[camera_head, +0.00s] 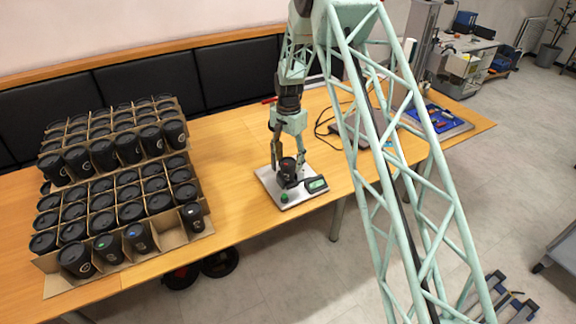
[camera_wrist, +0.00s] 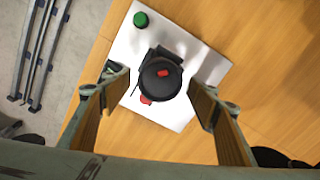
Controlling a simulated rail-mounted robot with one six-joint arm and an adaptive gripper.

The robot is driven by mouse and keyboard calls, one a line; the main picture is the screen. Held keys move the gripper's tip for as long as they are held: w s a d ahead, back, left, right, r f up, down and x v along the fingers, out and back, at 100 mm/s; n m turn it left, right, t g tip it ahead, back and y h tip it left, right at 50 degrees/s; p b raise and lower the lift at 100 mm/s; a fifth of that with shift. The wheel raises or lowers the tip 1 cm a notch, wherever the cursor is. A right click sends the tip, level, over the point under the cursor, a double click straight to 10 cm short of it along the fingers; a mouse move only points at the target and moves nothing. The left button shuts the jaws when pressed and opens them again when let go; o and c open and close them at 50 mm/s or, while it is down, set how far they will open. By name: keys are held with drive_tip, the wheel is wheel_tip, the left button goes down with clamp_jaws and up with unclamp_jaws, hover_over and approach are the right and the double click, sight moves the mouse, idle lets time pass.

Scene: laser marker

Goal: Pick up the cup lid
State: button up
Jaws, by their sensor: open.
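A black cup lid (camera_wrist: 160,78) with a small red mark sits on a dark cup or holder on a pale plate (camera_wrist: 125,58); how it joins what is beneath is hidden. In the head view the dark cup (camera_head: 287,168) stands on the same plate (camera_head: 268,184), partly behind my fingers. My gripper (camera_wrist: 158,108) is open, its fingers to the left and right of the lid, apart from it. In the head view my gripper (camera_head: 287,160) points down over the plate.
A green button (camera_wrist: 141,19) and a small display (camera_head: 317,184) are on the plate. Cardboard trays (camera_head: 172,237) of several lidded black cups fill the table's left side. A blue tray (camera_head: 436,118) lies at the right. Bare wooden table (camera_head: 236,150) lies left of the plate.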

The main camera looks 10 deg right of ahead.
sight(289, 164)
drive_tip(key=shift+c, duration=0.4)
drive_tip(key=c, duration=0.8)
drive_tip(key=shift+o, duration=0.2)
drive_tip(key=shift+r, duration=0.1)
drive_tip(key=shift+r, duration=1.55)
drive_tip(key=shift+s+r, duration=0.15)
drive_tip(key=s+d+r, duration=0.1)
drive_tip(key=s, duration=1.4)
drive_tip(key=shift+s+r, duration=0.2)
drive_tip(key=shift+s, duration=0.1)
